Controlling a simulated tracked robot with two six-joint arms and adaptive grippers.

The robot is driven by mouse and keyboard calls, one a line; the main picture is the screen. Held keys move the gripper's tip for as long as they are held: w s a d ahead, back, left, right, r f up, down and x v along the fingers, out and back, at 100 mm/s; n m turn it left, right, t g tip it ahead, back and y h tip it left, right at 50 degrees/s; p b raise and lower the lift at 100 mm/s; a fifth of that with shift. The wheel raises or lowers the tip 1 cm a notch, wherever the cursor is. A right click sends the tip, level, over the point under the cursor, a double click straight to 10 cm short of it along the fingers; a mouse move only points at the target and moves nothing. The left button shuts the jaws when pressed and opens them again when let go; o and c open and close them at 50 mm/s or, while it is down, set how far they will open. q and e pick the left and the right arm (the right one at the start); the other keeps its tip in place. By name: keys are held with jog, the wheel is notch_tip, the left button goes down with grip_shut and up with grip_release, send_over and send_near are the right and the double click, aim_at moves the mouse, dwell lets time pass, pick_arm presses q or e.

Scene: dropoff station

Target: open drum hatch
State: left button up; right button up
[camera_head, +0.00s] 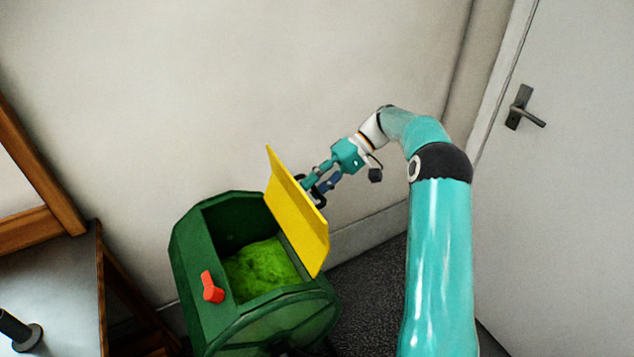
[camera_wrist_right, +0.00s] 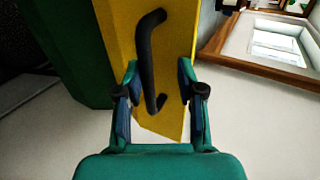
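The green drum (camera_head: 190,255) stands against the wall, its top opening uncovered and bright green material (camera_head: 262,265) visible inside. Its yellow hatch (camera_head: 297,220) is swung up and stands steeply tilted at the opening's right edge. A red latch (camera_head: 211,288) sits on the drum's front left side. My right gripper (camera_head: 318,187) is at the hatch's outer face, partly hidden by it. In the right wrist view, my right gripper (camera_wrist_right: 158,78) has its fingers apart, one on each side of the black handle (camera_wrist_right: 147,60) on the yellow hatch (camera_wrist_right: 178,45). My left gripper is not in view.
A table (camera_head: 60,285) with a dark upright post (camera_head: 18,330) is at the left, near the drum. A wooden frame (camera_head: 40,225) is on the wall above it. A grey door (camera_head: 570,180) is at the right. Dark floor shows right of the drum.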

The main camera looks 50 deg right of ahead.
jog(key=shift+d, duration=0.1)
jog(key=v, duration=0.7)
jog(key=shift+d, duration=0.1)
